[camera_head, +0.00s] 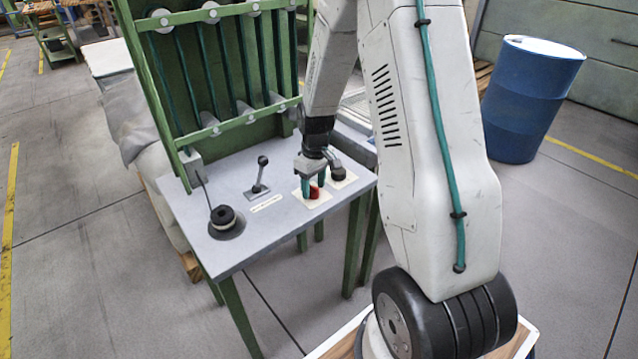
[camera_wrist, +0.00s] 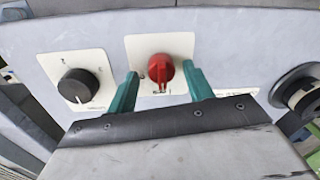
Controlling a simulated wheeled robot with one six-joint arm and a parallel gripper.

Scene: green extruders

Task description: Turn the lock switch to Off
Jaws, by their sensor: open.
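The lock switch is a red rotary knob (camera_wrist: 161,70) on a cream plate (camera_wrist: 143,46) on the grey panel in the wrist view. It also shows as a small red spot in the head view (camera_head: 314,192). My gripper (camera_wrist: 163,84) is open, with one teal finger on each side of the red knob. A small gap shows between each finger and the knob. In the head view my gripper (camera_head: 313,186) points down over the table and partly hides the knob. The plate markings are too small to read.
A black knob (camera_wrist: 78,86) on its own plate sits left of the red knob in the wrist view. A lever (camera_head: 260,176) and a round black part (camera_head: 224,217) stand on the grey table (camera_head: 235,178). A green frame (camera_head: 165,110) rises behind. A blue barrel (camera_head: 528,98) stands at right.

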